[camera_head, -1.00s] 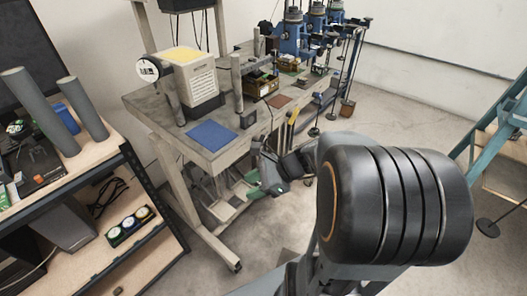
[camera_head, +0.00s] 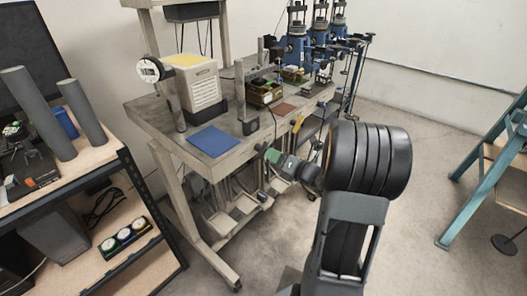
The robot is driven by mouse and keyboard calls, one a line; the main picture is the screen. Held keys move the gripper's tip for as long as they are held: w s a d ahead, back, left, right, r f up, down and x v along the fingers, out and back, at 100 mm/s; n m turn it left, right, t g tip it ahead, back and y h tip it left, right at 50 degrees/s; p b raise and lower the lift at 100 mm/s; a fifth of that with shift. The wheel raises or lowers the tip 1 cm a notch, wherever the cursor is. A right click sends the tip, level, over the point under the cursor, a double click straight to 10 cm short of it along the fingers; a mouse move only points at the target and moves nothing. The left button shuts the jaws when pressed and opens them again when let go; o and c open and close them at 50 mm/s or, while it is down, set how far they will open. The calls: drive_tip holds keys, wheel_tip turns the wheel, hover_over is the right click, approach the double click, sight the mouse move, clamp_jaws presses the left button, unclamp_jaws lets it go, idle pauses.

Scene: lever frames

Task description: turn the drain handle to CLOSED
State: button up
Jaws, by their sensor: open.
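My gripper (camera_head: 269,154) is in the middle of the head view, small, with green parts at its end. It is open, beside the right front edge of the grey workbench (camera_head: 155,113). I see nothing between its jaws. A small yellow handle-like part (camera_head: 297,124) shows at the bench's right edge, just above and right of my gripper and apart from it in the picture. I cannot tell whether it is the drain handle. No CLOSED marking is readable. My own thick black arm joint hides part of the area to the right.
Several blue machines with levers (camera_head: 297,47) stand at the bench's far end. A white box (camera_head: 197,82) and a blue mat (camera_head: 213,141) lie nearer. A wooden shelf (camera_head: 75,167) stands left, a teal frame (camera_head: 485,180) right. Floor between the arm and teal frame is clear.

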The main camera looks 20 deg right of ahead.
sight(265, 152)
drive_tip(key=shift+x, duration=2.7)
drive_tip(key=shift+c, duration=0.2)
drive_tip(key=c, duration=0.7)
